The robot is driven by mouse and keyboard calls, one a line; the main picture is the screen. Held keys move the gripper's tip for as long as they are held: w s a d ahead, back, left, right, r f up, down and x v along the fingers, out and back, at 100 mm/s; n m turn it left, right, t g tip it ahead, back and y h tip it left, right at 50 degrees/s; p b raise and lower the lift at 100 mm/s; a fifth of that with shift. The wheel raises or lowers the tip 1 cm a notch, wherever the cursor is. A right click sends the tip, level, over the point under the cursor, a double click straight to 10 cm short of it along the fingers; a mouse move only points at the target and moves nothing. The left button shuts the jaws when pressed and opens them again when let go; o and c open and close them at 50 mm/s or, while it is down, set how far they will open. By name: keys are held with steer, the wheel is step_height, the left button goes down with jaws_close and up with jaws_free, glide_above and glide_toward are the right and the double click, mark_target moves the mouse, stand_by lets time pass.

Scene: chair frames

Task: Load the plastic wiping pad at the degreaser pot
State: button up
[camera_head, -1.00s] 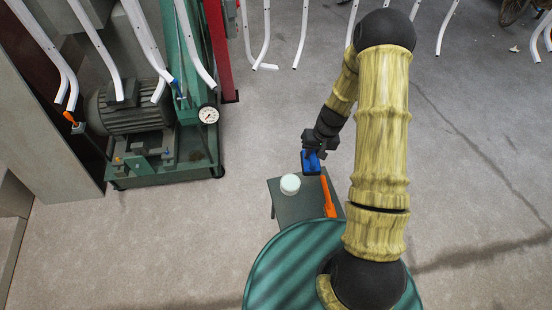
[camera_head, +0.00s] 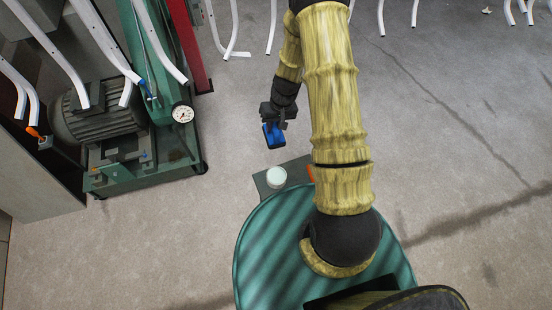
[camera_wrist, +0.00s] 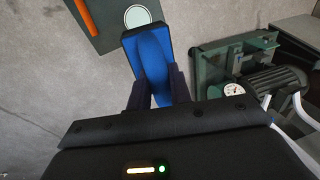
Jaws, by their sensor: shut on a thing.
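The blue wiping pad (camera_head: 273,136) is held in my gripper (camera_head: 276,118), above the floor just beyond the small table's far edge. In the wrist view the pad (camera_wrist: 151,52) sits between the two dark fingers of my gripper (camera_wrist: 158,90), which are shut on its raised blue middle part. The pot (camera_head: 277,176) is a small round container with a pale top, standing on the small dark table (camera_head: 262,186). It shows beyond the pad in the wrist view (camera_wrist: 138,16). The pad is apart from the pot.
An orange bar-like thing (camera_wrist: 83,17) lies on the table beside the pot. My own body hides much of the table in the head view. A green machine with a motor and gauge (camera_head: 182,114) stands to the left. White bent chair frames (camera_head: 228,30) hang at the back.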

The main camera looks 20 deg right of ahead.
steer(key=s+f+n+b, duration=0.3)
steer(key=f+n+b, duration=0.1)
steer(key=f+b, duration=1.6)
steer(key=shift+f+n+g, duration=0.25)
steer(key=shift+n+g, duration=0.15)
steer(key=shift+w+d+b+x, duration=0.1)
steer(key=shift+d+b+x, duration=0.1)
steer(key=shift+b+x, duration=0.7)
steer(key=shift+w+d+b+x, duration=0.15)
steer(key=shift+b+x, duration=0.55)
steer(key=shift+x, duration=0.35)
steer(key=shift+s+d+b+x, duration=0.1)
steer(key=shift+d+b+x, duration=0.1)
steer(key=shift+b+x, duration=0.7)
steer(key=shift+b+x, duration=0.35)
steer(key=shift+x, duration=0.45)
steer(key=shift+d, duration=0.15)
steer(key=a+p+v, duration=0.1)
steer(key=p+v, duration=0.4)
steer(key=v, duration=0.2)
steer(key=shift+a, duration=0.15)
